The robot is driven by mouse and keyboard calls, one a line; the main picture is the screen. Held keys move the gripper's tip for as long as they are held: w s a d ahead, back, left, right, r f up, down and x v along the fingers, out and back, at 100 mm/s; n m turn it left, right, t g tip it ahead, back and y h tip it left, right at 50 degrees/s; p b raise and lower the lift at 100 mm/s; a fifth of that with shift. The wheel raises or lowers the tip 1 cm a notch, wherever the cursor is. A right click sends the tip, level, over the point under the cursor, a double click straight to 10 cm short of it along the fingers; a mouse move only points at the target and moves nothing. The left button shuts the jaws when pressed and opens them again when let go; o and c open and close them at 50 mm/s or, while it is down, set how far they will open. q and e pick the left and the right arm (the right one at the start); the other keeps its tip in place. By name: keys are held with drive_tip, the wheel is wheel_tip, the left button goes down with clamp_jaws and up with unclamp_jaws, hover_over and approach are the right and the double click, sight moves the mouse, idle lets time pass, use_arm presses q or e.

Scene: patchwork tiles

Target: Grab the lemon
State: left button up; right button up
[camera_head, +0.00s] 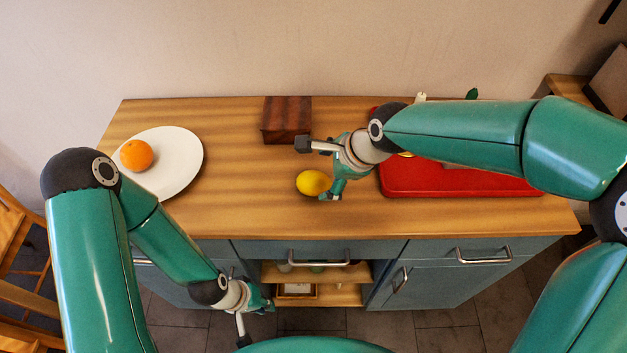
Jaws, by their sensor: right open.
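The yellow lemon (312,182) lies on the wooden countertop (250,205), near its middle. My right gripper (314,170) is open just over the counter at the lemon. One finger is above and behind the lemon, and the other is at its lower right. I cannot tell whether either finger touches the lemon. My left gripper (254,323) hangs low in front of the cabinet, away from the lemon. Its fingers are partly hidden, so its opening is unclear.
A white plate (185,165) with an orange (136,155) is at the left. A dark wooden box (286,118) stands behind the lemon. A red tray (450,182) lies at the right, partly hidden by my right arm. The counter's front middle is clear.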

sight(318, 179)
drive_tip(key=shift+p+x, duration=0.55)
drive_tip(key=shift+x, duration=2.5)
drive_tip(key=shift+s, duration=0.1)
drive_tip(key=c, duration=1.3)
